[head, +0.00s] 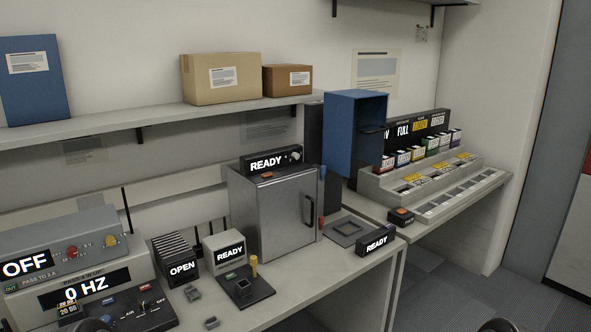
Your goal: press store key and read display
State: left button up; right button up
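No key legibly marked "store" shows in the head view. At the left, a grey instrument (62,250) has a display reading OFF (26,264), a red button and a yellow one. Under it a display reads 0 HZ (86,288), above a dark panel (115,312) with small coloured keys and a knob. Other displays read OPEN (183,270) on a slotted rack, READY (229,253) on a small box, READY (266,164) on the metal cabinet and READY (376,241) near the bench edge. Neither gripper shows; only dark rounded shapes, perhaps mine, enter at the bottom edge.
The metal cabinet (275,215) stands shut on the bench. A blue open-fronted bin (352,135) and a stepped grey rack (440,185) stand at right. Boxes (222,80) sit on the shelf. Floor is clear at right.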

aim_at(106, 302)
jog(key=k+u, duration=0.1)
jog(key=u, duration=1.15)
jog(key=i+l, duration=0.15)
jog(key=i, duration=0.35)
